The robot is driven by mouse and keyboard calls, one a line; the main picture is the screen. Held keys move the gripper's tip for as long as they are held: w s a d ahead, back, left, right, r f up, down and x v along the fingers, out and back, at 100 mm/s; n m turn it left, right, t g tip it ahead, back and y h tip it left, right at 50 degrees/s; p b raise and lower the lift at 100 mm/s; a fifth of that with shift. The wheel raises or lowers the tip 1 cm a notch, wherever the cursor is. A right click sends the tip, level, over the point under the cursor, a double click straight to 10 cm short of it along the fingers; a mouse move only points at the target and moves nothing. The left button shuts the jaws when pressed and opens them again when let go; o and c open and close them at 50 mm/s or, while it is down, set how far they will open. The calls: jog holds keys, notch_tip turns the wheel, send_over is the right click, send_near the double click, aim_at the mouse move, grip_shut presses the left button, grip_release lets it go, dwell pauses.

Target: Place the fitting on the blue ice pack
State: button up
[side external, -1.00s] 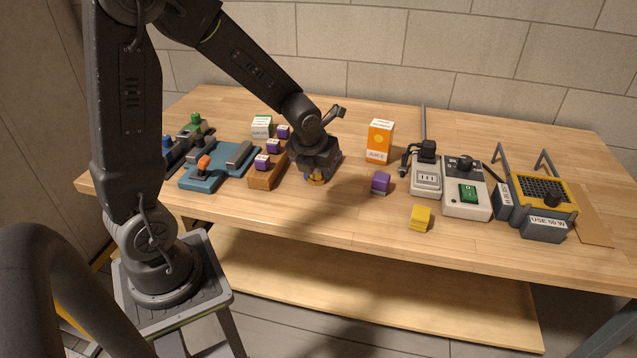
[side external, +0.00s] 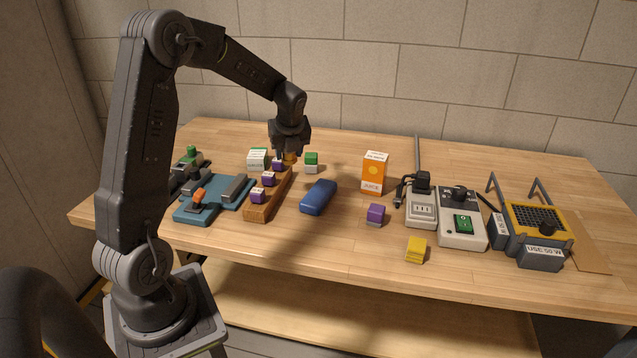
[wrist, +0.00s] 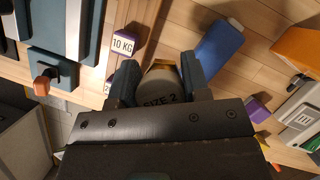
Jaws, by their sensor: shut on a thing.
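The fitting (wrist: 160,88) is a round piece marked "SIZE 2" in the wrist view. It sits between the two fingers of my gripper (wrist: 160,78), which is shut on it. In the side view my gripper (side external: 289,150) is above the far end of the wooden rack, and a brass-yellow bit of the fitting (side external: 290,157) shows below the fingers. The blue ice pack (side external: 318,197) lies flat on the table, to the right of the rack and nearer the camera than the gripper. Its top is bare. It also shows in the wrist view (wrist: 214,52).
A green-topped block (side external: 311,162) stands right of my gripper. A juice carton (side external: 374,173) and a purple block (side external: 375,215) stand right of the ice pack. A teal base (side external: 205,208) lies left of the rack.

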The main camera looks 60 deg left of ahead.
send_over(317, 187)
jog(key=d, duration=0.1)
notch_tip(317, 187, down, 5)
jog(key=shift+s+r, duration=0.1)
jog(key=shift+f, duration=1.9)
jog(key=shift+f, duration=0.1)
jog(key=o, duration=1)
jog(key=shift+f, duration=0.1)
jog(key=shift+c, duration=0.2)
